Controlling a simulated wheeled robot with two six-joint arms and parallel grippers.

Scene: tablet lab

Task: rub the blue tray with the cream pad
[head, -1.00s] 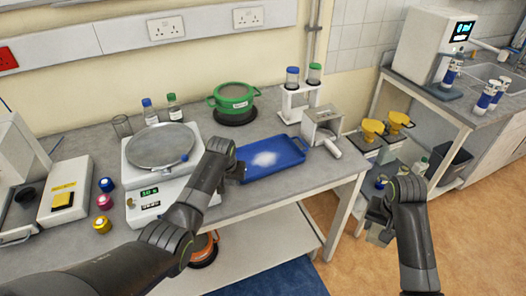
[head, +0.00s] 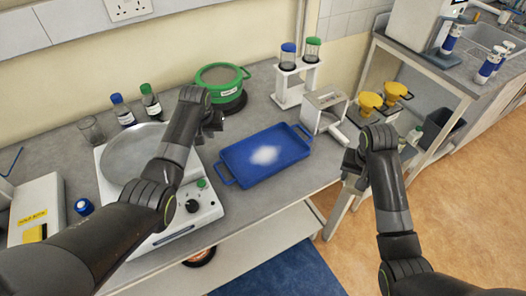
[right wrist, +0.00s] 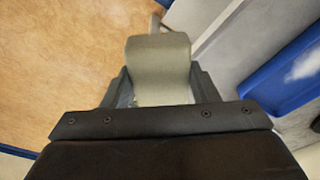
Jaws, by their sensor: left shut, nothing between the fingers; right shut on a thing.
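The blue tray (head: 238,168) lies flat on the grey bench, with a white powdery patch (head: 265,155) in its middle. Its edge also shows at the right of the right wrist view (right wrist: 268,92). My right gripper (head: 353,164) is just off the bench's right end, to the right of the tray and apart from it. It is shut on the cream pad (right wrist: 160,70), which is plain in the right wrist view. In the head view I cannot make the pad out clearly. My left gripper (head: 212,122) is shut and empty, above the bench between the balance and the tray.
A grey boxy device (head: 325,112) with a handle stands behind the tray's right side. A green pot (head: 222,84) and a white tube stand (head: 293,88) are behind. The balance (head: 135,155) is left. Yellow funnels (head: 370,102) stand beyond the bench's right end.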

